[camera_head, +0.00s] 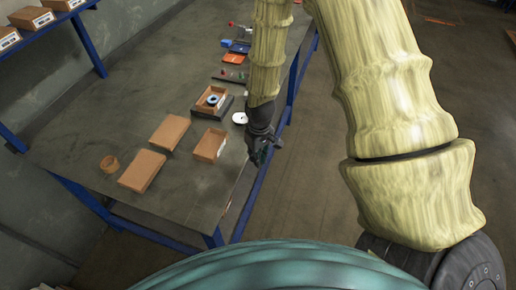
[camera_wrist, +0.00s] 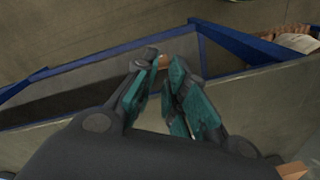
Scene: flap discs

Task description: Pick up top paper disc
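A small white disc (camera_head: 240,118) lies on the table near its right edge, just left of my wrist in the head view. A pale disc with a dark centre (camera_head: 212,99) sits in an open cardboard box (camera_head: 203,108) on a dark base. I cannot tell which is the top paper disc, or whether discs are stacked. My gripper (camera_head: 257,160) is at the table's right edge, apart from both discs. In the wrist view my gripper (camera_wrist: 165,64) is open, with teal finger pads and nothing held; no disc shows there.
Another open box (camera_head: 210,145) stands left of my gripper. Two closed boxes (camera_head: 170,132) (camera_head: 142,170) and a brown ring (camera_head: 109,164) lie farther left. Tools and an orange item (camera_head: 235,58) lie at the back. The table (camera_head: 185,205) is clear at the front.

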